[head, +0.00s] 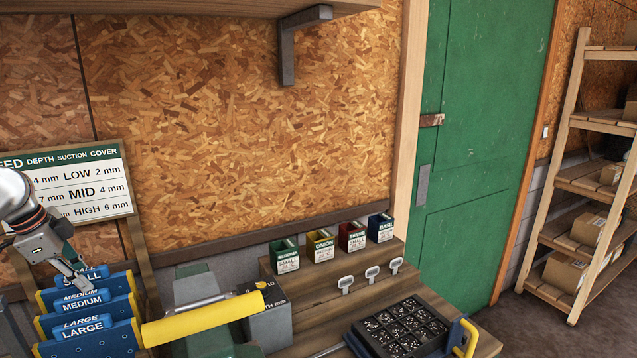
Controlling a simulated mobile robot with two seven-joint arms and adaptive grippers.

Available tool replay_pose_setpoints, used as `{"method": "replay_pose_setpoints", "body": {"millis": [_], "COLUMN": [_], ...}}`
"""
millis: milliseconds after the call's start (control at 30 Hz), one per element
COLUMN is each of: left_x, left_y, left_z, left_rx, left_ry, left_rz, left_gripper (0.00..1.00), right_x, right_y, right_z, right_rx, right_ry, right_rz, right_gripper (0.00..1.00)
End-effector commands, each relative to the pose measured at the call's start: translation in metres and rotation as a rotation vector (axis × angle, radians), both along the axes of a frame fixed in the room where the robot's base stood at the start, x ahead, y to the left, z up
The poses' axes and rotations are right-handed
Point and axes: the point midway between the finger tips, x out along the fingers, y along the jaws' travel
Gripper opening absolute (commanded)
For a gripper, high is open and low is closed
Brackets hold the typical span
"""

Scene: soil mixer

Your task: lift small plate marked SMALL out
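The small plate (116,277) is blue, marked SMALL, and stands at the back of a row of blue plates at the lower left. The MEDIUM plate (120,304) and the LARGE plate (120,333) stand in front of it. My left gripper (78,282) points down from the left with its fingertips at the top of the small plate, overlapping its left-middle part. I cannot tell whether the fingers are closed on the plate or only beside it. The lower parts of the plates are hidden. My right gripper is not in view.
A yellow roller-like bar (203,318) lies just right of the plates. A chart board (85,185) stands behind them. Seed boxes (321,247) sit on a wooden step, with a black cell tray (400,329) in front. A wall shelf (200,8) hangs above.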

Motion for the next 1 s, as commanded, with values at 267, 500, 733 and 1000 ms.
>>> {"method": "replay_pose_setpoints", "body": {"millis": [267, 500, 733, 1000], "left_x": [0.000, 0.001, 0.001, 0.001], "left_y": [0.001, 0.001, 0.001, 0.001], "left_z": [0.000, 0.002, 0.020, 0.044], "left_rx": [0.003, 0.004, 0.003, 0.003], "left_ry": [-0.001, -0.004, -0.007, -0.007], "left_rz": [0.000, 0.000, 0.000, 0.000], "left_gripper": [0.00, 0.00, 0.00, 0.00], "right_x": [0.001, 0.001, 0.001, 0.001], "right_y": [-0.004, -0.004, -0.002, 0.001], "right_z": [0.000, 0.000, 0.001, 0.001], "right_rx": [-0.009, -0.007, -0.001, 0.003], "right_ry": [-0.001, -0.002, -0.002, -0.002], "right_rz": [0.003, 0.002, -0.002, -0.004], "right_gripper": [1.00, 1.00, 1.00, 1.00]}}
